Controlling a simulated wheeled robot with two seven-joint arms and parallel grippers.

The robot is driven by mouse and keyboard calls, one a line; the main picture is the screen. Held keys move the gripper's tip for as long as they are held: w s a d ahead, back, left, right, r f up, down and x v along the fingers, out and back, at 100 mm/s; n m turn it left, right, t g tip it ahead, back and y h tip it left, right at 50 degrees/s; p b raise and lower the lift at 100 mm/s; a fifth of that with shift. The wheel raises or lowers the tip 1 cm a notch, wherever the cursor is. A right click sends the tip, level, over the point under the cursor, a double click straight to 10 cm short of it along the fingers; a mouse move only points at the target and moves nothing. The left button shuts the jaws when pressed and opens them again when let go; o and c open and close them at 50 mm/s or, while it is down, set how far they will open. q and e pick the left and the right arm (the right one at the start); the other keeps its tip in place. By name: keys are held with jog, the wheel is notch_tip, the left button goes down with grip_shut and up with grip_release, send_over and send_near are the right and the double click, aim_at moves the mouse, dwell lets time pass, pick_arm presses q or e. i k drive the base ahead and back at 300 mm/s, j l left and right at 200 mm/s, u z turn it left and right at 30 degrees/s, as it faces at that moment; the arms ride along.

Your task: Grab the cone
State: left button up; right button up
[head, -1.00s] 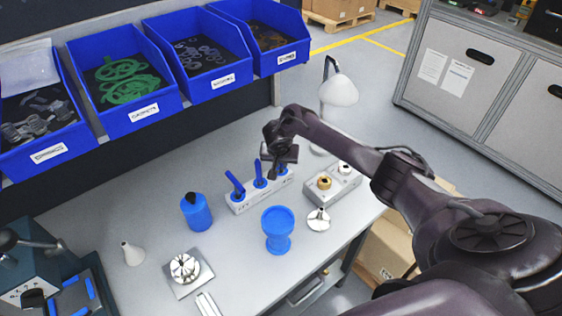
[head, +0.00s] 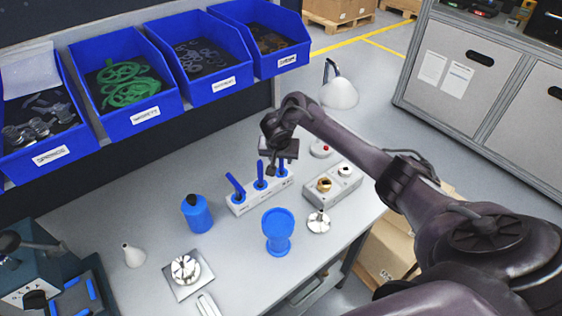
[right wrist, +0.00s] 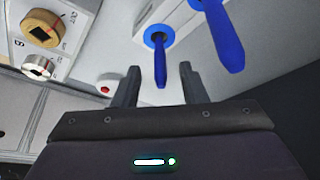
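A small pale cone (head: 133,257) stands upright on the left of the table in the head view. A shiny silver cone-shaped part (head: 318,221) stands right of the blue goblet-like cup (head: 278,228). I cannot tell which one the task means. My right gripper (head: 275,168) hangs above the right end of a light block with blue-handled tools, away from both cones. In the right wrist view its fingers (right wrist: 158,84) are apart, and the end of a blue handle (right wrist: 160,72) shows between them, not gripped. My left gripper is out of view.
The tool block (head: 240,207) stands mid-table, beside a grey box with round fittings (head: 332,187). A blue bottle (head: 197,213), a square plate with a metal part (head: 187,274) and a lamp (head: 340,94) also stand here. Blue bins (head: 146,115) line the back.

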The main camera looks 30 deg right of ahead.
aim_at(318, 222)
jog(key=k, duration=1)
